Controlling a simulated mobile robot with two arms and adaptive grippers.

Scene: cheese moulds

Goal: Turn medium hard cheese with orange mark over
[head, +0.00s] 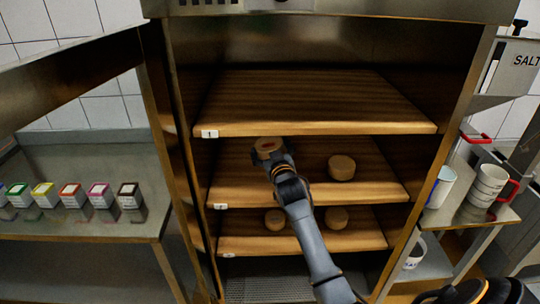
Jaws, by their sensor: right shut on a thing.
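My right gripper (267,158) reaches into the open cabinet and is shut on a cheese (268,143) at the left of the middle shelf. The gripper hides part of this cheese; I cannot tell if it touches the board or make out an orange mark on it. Another round cheese (342,167) lies on the middle shelf to the right, apart from the gripper. Two more cheeses, one at left (275,219) and one at right (336,217), lie on the bottom shelf, partly hidden. My left gripper is not in view.
The top shelf (310,100) is empty, close above the gripper. The cabinet's open door (70,75) stands at left. Several small coloured boxes (72,195) stand on the left steel table. White cups (488,182) stand on the right table.

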